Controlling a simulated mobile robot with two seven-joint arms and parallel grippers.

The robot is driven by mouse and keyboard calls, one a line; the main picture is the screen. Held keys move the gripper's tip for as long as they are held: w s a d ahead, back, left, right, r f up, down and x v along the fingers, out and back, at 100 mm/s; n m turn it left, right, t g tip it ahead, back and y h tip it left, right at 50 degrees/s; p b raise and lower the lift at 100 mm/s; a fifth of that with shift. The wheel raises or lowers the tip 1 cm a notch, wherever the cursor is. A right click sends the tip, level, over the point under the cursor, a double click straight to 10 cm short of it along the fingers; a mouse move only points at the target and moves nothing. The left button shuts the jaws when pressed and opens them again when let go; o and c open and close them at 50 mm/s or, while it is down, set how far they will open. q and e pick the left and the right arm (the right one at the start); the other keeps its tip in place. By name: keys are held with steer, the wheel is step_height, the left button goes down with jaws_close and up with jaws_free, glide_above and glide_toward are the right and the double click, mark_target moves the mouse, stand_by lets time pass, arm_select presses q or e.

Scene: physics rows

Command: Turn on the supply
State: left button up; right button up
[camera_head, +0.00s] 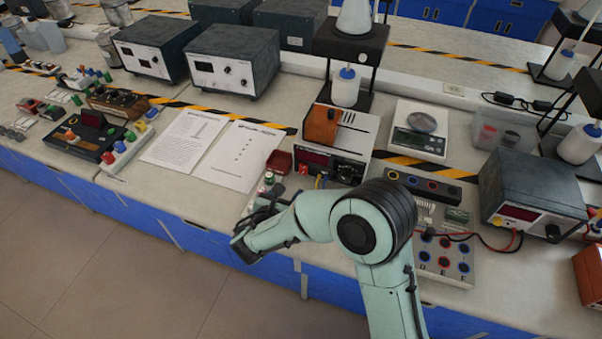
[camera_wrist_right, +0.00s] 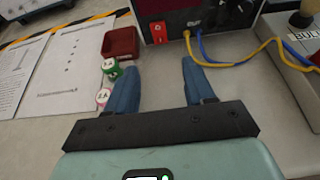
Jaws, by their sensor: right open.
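In the head view my right arm hides part of the bench before the supply. My left gripper is not in view.
A dark red tray (camera_wrist_right: 121,43) and small green and red cylinders (camera_wrist_right: 109,66) lie close to my left finger. Printed sheets (camera_head: 238,153) lie to the left. A scale (camera_head: 420,130) and a socket board (camera_head: 445,255) stand to the right.

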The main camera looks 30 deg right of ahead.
mark_target(303, 172)
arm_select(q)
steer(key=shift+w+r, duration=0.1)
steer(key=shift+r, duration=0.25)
arm_select(e)
steer(key=x, duration=1.1)
steer(key=shift+w+f, duration=0.1)
